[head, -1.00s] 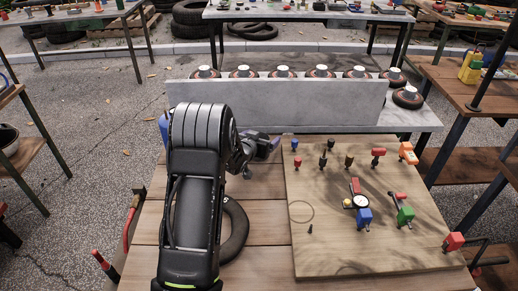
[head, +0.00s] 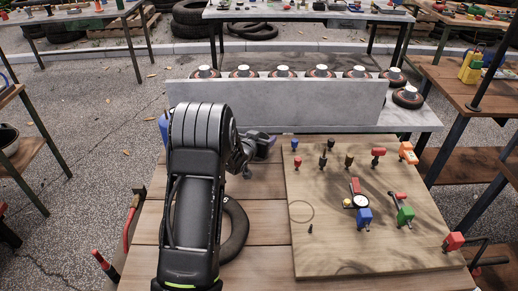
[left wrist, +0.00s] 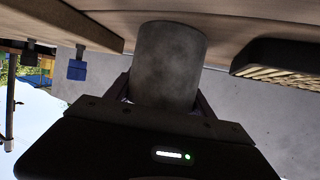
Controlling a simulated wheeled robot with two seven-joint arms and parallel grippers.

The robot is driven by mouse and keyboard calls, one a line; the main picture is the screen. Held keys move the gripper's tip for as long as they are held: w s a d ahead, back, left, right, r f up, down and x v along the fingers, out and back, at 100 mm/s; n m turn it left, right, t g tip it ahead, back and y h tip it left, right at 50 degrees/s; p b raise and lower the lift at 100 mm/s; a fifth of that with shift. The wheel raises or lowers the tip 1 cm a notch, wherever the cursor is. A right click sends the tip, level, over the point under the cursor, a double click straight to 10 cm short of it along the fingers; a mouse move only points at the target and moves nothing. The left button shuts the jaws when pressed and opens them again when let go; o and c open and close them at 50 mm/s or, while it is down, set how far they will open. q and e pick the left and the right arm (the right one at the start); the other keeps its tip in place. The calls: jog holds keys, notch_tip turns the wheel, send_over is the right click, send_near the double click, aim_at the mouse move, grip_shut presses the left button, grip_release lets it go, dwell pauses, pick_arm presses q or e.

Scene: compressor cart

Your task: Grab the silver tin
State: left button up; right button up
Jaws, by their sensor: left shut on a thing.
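The silver tin (left wrist: 168,55) is a plain, dull grey cylinder in the left wrist view. It sits between the two fingers of my left gripper (left wrist: 163,92), which is shut on it. The wooden work surface shows along the top of that picture, close to the tin's far end; I cannot tell whether they touch. In the head view my left gripper (head: 260,142) is partly hidden behind my own arm, near the back of the wooden table (head: 265,212). The tin cannot be made out there. My right gripper is not in view.
A pale board (head: 335,240) with several small coloured tools lies to the right. A black tyre (head: 236,228) lies beside my arm. A grey ledge (head: 290,105) with several small wheels stands behind. A blue object (head: 164,128) shows left of my arm.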

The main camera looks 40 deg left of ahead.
pick_arm(q)
jog(key=shift+r, duration=0.1)
notch_tip(320, 180, up, 10)
jog(key=shift+b, duration=0.4)
dwell(0.8)
